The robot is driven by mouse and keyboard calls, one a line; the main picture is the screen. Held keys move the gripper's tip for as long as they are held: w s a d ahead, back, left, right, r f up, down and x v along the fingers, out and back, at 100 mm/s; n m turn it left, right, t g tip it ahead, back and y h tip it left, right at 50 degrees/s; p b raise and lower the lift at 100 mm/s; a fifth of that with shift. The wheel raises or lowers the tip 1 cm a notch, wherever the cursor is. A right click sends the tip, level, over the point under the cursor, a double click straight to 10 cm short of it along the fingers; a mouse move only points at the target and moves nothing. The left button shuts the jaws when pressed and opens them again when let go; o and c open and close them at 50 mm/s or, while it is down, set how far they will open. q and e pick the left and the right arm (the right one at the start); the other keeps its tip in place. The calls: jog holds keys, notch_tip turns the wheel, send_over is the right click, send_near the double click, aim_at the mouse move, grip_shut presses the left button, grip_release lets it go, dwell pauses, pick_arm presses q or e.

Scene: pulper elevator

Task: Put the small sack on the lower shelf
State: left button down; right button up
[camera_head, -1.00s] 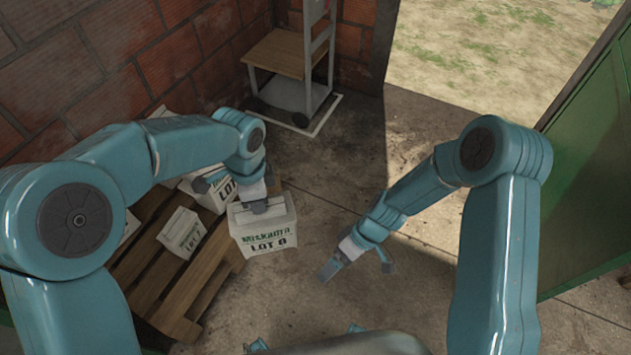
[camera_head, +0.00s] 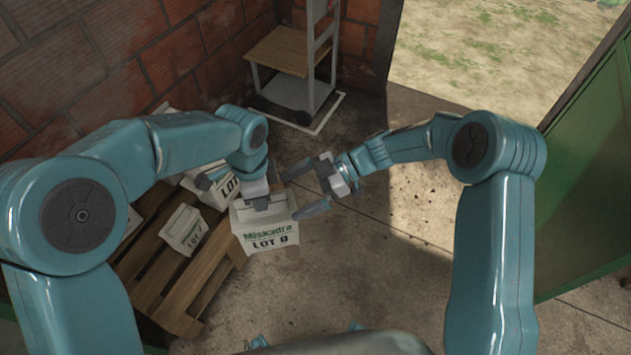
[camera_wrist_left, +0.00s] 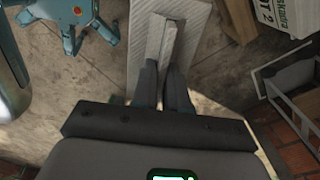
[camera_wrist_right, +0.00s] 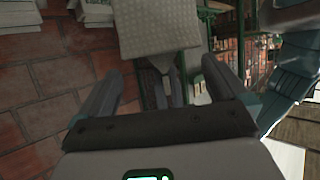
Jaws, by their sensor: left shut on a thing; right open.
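A pale sack (camera_head: 266,232) printed "Miskadra" and "LOT", with an unclear number, hangs at the pallet's right edge. My left gripper (camera_head: 260,200) is shut on its top ridge; the left wrist view shows this ridge between the fingers (camera_wrist_left: 165,85). My right gripper (camera_head: 305,190) is open just right of the sack, fingers pointing toward it. In the right wrist view the sack (camera_wrist_right: 158,28) is ahead of the open fingers (camera_wrist_right: 158,90). A smaller sack (camera_head: 186,228) lies on the pallet. A grey stand has a wooden upper shelf (camera_head: 290,52) and a grey lower surface (camera_head: 285,92).
The wooden pallet (camera_head: 190,290) at left also bears another lettered sack (camera_head: 213,190). A brick wall (camera_head: 80,75) is behind it. The concrete floor (camera_head: 390,240) is clear at centre and right. A green door (camera_head: 590,180) is on the right, with an opening outdoors behind.

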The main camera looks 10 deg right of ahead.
aim_at(273, 205)
pick_arm(q)
jog(key=shift+r, duration=0.1)
pick_arm(e)
jog(key=x, duration=0.6)
jog(key=shift+a+f, duration=0.1)
jog(key=shift+a, duration=0.1)
jog(key=c, duration=1.1)
pick_arm(q)
jog(key=c, duration=1.3)
grip_release()
jog(key=shift+c, duration=0.2)
pick_arm(e)
jog(key=c, duration=0.4)
pick_arm(q)
jog(key=shift+o, duration=1.3)
